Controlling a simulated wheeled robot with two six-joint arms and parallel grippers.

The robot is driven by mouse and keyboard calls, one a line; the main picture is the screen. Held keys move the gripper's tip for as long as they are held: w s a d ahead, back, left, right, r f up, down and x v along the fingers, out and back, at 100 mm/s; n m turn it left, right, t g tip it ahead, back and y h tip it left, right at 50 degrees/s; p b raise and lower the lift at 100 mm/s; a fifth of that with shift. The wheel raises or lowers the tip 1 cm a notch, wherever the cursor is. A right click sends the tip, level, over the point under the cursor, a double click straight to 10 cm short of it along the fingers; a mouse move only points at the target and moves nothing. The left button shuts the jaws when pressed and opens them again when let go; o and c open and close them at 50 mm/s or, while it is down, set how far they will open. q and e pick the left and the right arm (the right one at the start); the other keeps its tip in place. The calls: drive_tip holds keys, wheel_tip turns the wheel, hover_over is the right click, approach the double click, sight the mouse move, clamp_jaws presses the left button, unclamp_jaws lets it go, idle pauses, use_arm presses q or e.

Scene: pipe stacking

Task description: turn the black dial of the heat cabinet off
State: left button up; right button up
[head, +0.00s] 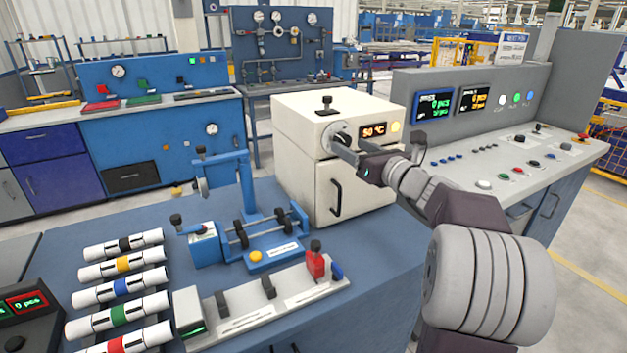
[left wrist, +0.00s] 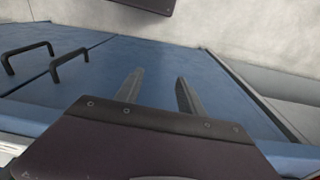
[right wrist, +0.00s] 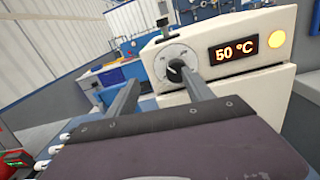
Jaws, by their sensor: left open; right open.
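The heat cabinet (head: 310,185) is a cream box on the blue bench. Its black dial (right wrist: 175,70) sits on a pale round plate on the front, left of a display (right wrist: 234,48) reading 50 °C. My right gripper (head: 343,143) is at the cabinet's front, fingers pointing at the dial. In the right wrist view the open fingers (right wrist: 160,88) stand either side of the dial; whether they touch it I cannot tell. My left gripper (left wrist: 158,82) is open and empty, over a blue cabinet front with black handles; it is not visible in the head view.
A lit yellow lamp (right wrist: 277,39) is right of the display. A black-knobbed lever (head: 326,103) stands on the cabinet top. A blue fixture (head: 245,235) and white pipes with coloured bands (head: 122,265) lie left on the bench. A grey control console (head: 500,150) stands right.

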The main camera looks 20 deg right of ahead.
sight(345, 143)
drive_tip(key=shift+m+h, duration=0.3)
drive_tip(key=shift+h, duration=0.2)
drive_tip(key=w, duration=0.2)
drive_tip(key=w+d+f, duration=0.1)
drive_tip(key=w, duration=0.2)
drive_tip(key=w+d, duration=0.1)
drive_tip(key=w, duration=0.1)
drive_tip(key=shift+w+f, duration=0.35)
drive_tip(key=shift+f, duration=0.05)
clamp_jaws()
